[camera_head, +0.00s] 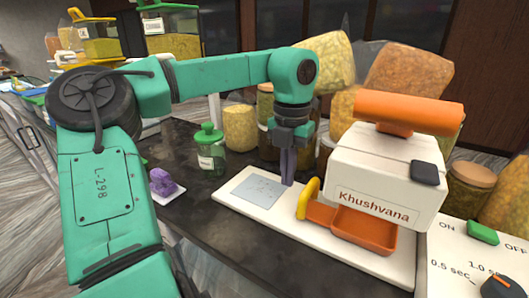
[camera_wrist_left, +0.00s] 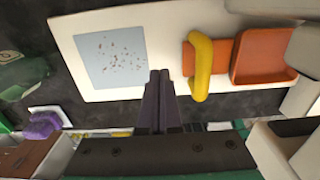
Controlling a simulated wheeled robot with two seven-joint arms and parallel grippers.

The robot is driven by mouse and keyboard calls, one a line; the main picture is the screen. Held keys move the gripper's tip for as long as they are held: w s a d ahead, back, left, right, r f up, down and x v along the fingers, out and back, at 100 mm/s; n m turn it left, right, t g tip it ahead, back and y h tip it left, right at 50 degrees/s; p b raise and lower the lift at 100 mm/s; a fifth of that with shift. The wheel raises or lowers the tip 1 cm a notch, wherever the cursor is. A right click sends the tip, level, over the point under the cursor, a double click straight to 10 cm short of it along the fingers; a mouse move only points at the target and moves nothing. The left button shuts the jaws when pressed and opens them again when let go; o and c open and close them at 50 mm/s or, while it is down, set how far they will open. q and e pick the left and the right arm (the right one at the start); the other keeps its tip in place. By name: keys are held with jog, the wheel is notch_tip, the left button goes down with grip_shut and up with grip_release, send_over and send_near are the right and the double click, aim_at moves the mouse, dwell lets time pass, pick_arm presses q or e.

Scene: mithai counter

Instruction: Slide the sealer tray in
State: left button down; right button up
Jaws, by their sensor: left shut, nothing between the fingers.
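The sealer (camera_head: 385,165) is a white box marked "Khushvana" with an orange bar on top, on a white base plate. Its orange tray (camera_head: 365,232) sticks out at the front, below the box. A yellow handle (camera_head: 308,199) stands at the tray's left end; the handle (camera_wrist_left: 201,68) and tray (camera_wrist_left: 263,57) also show in the left wrist view. My left gripper (camera_head: 288,183) points down, shut and empty, just left of the handle and apart from it. Its fingertips show in the left wrist view (camera_wrist_left: 160,74). My right gripper is not in view.
A grey-blue pad (camera_head: 258,188) lies on the base plate left of the tray. A green-lidded jar (camera_head: 210,155) and a purple item (camera_head: 162,182) stand further left. Several jars and snack bags crowd behind the sealer. A control panel (camera_head: 465,265) is at right.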

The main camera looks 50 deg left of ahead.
pick_arm(q)
notch_tip(320, 180, up, 7)
jog(key=p, duration=0.3)
dwell(0.5)
